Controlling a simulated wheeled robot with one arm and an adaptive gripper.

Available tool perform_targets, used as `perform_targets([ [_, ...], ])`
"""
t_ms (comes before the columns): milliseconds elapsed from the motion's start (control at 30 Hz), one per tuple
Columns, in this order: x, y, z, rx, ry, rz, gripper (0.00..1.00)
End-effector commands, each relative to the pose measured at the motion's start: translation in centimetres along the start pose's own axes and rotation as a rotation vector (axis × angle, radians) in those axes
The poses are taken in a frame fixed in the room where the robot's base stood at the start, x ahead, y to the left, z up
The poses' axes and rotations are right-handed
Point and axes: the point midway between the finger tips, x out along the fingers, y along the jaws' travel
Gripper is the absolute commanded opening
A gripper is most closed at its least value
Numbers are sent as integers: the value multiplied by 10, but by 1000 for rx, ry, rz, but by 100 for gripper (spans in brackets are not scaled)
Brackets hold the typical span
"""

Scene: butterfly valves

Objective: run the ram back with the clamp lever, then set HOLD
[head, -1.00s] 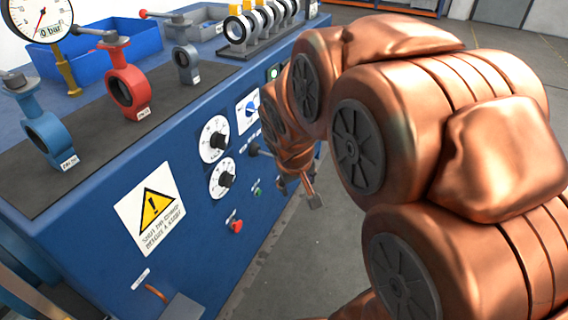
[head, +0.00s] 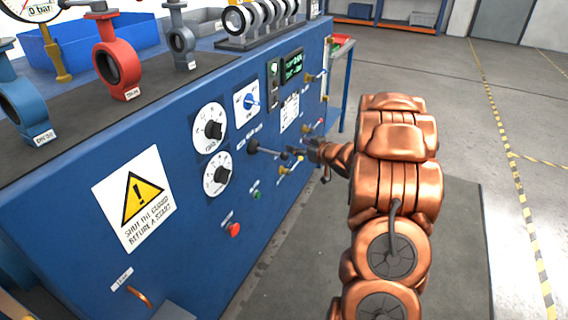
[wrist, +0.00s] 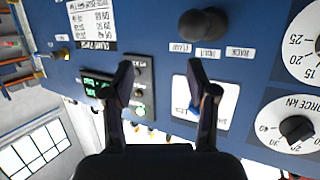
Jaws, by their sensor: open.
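The black clamp lever (head: 268,151) sticks out from the front of the blue bench, below a row of three small labels. In the wrist view, which is upside down, its dark round knob (wrist: 203,27) stands near labels reading CLAMP, HOLD and BACK (wrist: 240,52). I cannot tell exactly which label it points to. My gripper (head: 310,150) is near the lever's outer end in the head view. In the wrist view my gripper (wrist: 160,75) is open and empty, with the knob beyond its right fingertip and apart from it.
A blue selector on a white plate (head: 247,104), two dials (head: 210,128), a green-lit display (head: 292,67) and small yellow-handled parts (head: 290,169) crowd the panel. A red button (head: 234,230) sits lower. Valves (head: 116,60) stand on top. The floor (head: 470,130) at the right is open.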

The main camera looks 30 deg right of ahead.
Motion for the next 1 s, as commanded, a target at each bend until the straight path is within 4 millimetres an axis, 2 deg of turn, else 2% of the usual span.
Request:
perform_targets([
  [33, 1, 2, 20, 28, 33, -38, 58],
  [100, -1, -2, 30, 59, 87, -97, 58],
  [367, -17, -12, 53, 157, 232, -254, 58],
  [567, -19, -17, 53, 179, 265, -290, 58],
  [1000, 31, -32, 38, 177, 263, -290, 58],
])
